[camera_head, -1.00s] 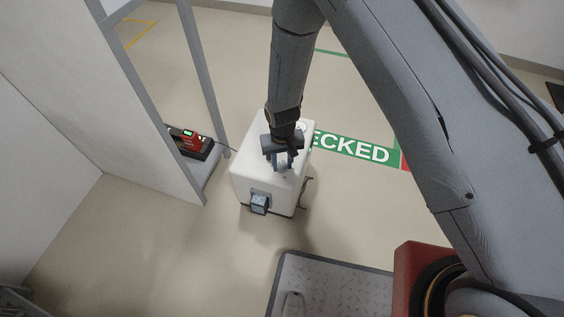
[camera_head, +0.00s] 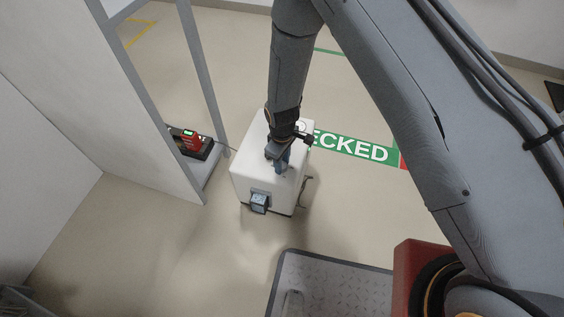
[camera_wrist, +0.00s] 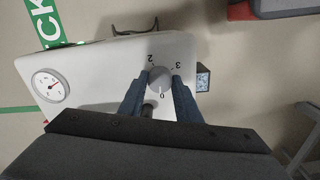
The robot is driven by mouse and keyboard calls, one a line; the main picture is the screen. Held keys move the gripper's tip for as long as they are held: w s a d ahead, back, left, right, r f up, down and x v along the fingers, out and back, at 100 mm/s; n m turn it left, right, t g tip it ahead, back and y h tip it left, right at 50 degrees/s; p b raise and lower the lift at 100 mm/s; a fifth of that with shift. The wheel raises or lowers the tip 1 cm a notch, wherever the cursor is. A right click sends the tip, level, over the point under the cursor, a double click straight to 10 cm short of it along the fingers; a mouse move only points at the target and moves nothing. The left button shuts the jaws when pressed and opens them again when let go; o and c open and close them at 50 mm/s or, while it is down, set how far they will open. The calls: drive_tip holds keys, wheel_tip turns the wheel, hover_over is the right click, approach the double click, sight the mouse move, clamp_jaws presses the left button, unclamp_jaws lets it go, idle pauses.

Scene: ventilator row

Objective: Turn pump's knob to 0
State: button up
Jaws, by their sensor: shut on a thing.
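The pump is a white box (camera_head: 246,170) standing on the floor in the head view, with its white top (camera_wrist: 105,75) also in the wrist view. Its round grey knob (camera_wrist: 160,79) sits on that top, with the marks 2, 3 and 0 readable around it. My gripper (camera_head: 279,163) is over the top, and its two blue-grey fingers are shut on the knob from both sides in the wrist view. The fingers hide parts of the dial, and I cannot tell where the knob points. In the head view my gripper hides the knob.
Floor around is mostly clear.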

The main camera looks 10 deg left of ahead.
drive_tip(key=shift+w+a+r+n, duration=0.1)
drive_tip(key=shift+w+a+n, duration=0.05)
drive_tip(key=shift+n, duration=0.35)
drive_tip(key=o, duration=1)
drive_tip(key=shift+o, duration=0.3)
drive_tip(key=shift+r+p, duration=0.5)
drive_tip(key=shift+r, duration=3.35)
